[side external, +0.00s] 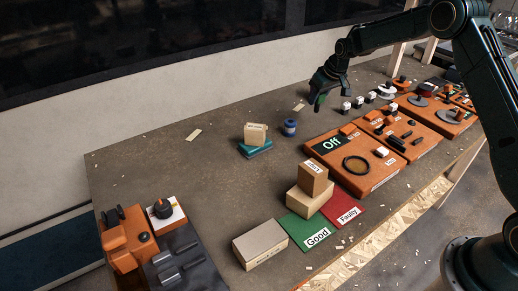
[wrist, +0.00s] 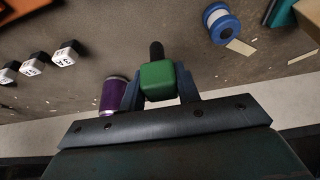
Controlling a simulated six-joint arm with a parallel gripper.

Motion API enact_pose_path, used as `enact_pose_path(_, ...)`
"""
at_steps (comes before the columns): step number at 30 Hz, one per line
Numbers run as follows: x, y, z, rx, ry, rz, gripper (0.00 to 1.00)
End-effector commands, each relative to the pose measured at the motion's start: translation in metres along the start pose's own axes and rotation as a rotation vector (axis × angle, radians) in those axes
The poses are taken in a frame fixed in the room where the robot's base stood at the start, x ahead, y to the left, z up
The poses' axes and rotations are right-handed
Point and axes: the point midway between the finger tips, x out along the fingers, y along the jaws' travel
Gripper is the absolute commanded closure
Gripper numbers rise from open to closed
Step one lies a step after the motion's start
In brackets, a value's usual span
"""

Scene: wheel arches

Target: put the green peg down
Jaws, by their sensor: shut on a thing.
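The green peg (wrist: 158,82) has a blocky green head and a dark round shaft that points away from the wrist camera. My gripper (wrist: 160,88) is shut on the green head, with a blue finger on each side. In the side external view my gripper (side external: 321,92) hangs over the back of the table, and only a small patch of the green peg (side external: 319,99) shows there. The grey-brown tabletop (side external: 230,190) lies below. I cannot tell how far the peg's tip is from it.
A purple can (wrist: 114,96) shows beside the left finger. A blue spool (wrist: 221,24) is at upper right; it also shows in the side view (side external: 289,128). Black-and-white cubes (wrist: 65,53) stand at left. Orange panels (side external: 352,165) fill the table's right side. Small scraps lie about.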

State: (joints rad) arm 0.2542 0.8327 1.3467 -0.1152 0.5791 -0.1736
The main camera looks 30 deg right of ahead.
Motion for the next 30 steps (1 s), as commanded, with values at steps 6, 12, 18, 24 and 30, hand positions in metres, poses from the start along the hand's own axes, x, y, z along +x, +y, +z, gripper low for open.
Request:
enact_pose_path(6, 0.015, 0.0, 0.006, 0.0, 0.001, 0.0, 0.91)
enact_pose_path(12, 0.017, 0.0, 0.006, 0.0, 0.001, 0.0, 0.91)
enact_pose_path(18, 0.033, 0.0, 0.014, 0.0, -0.002, -0.001, 0.91)
enact_pose_path(24, 0.052, 0.0, 0.021, 0.0, 0.0, 0.0, 0.91)
enact_pose_path(30, 0.055, 0.0, 0.022, 0.0, 0.002, 0.0, 0.91)
